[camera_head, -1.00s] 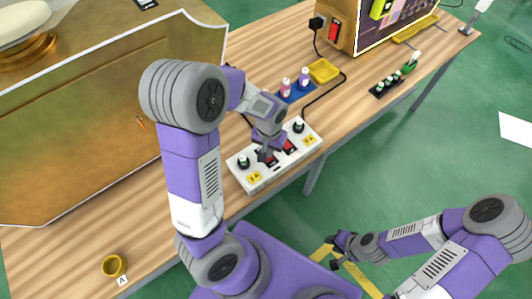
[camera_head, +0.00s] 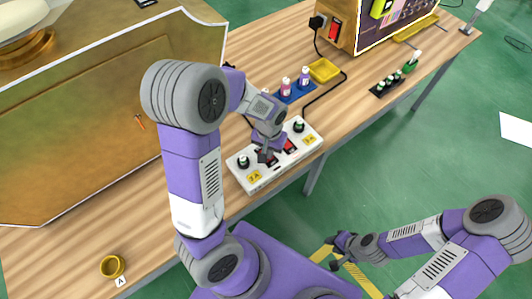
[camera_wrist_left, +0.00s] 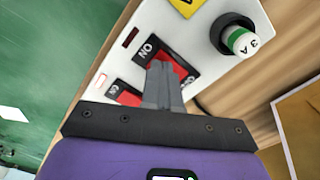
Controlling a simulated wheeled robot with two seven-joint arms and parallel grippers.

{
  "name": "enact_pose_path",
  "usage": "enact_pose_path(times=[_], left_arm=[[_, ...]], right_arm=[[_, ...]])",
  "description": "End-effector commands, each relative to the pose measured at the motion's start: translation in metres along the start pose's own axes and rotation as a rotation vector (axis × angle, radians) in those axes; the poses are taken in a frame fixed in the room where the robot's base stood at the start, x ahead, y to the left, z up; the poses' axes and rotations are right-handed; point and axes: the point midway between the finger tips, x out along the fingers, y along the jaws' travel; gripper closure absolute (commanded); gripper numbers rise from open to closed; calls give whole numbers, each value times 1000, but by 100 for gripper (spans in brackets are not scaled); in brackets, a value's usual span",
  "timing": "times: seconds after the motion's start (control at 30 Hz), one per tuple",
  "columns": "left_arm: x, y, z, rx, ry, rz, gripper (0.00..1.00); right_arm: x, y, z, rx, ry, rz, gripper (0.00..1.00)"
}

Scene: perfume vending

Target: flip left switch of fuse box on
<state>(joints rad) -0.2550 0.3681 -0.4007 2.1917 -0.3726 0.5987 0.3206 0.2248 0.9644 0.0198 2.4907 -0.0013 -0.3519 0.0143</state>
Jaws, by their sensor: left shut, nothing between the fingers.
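The white fuse box (camera_head: 253,182) lies on the wooden table, with two red rocker switches between its end knobs. My left gripper (camera_head: 263,157) is shut and empty, its fingertips over the left switch (camera_head: 272,161). The right switch (camera_head: 291,146) is clear of the fingers. In the left wrist view the fingertips (camera_wrist_left: 165,72) are at the left switch (camera_wrist_left: 188,68), beside an ON label, and hide part of it. I cannot tell whether they touch it or how it is tilted. My right gripper (camera_head: 338,252) is away from the table; its jaws are too small to read.
A black-and-green knob (camera_wrist_left: 234,36) stands close to the left switch. A blue tray (camera_head: 296,93) with small bottles, a yellow dish (camera_head: 324,70) and a dark rack (camera_head: 388,87) lie behind. A large gold-brown panel (camera_head: 80,130) stands left. A gold cup (camera_head: 111,267) is at the near left.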

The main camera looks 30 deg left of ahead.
Motion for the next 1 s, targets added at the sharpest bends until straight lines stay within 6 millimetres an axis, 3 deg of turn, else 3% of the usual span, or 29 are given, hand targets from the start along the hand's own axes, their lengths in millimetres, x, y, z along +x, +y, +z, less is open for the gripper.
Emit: enact_pose_path(times=[0.57,1.0], left_arm=[[6,0,0,0,0,0,100],[-26,0,0,0,0,0,100]], right_arm=[[4,2,0,0,0,0,68],[-23,-8,1,0,0,0,68]])
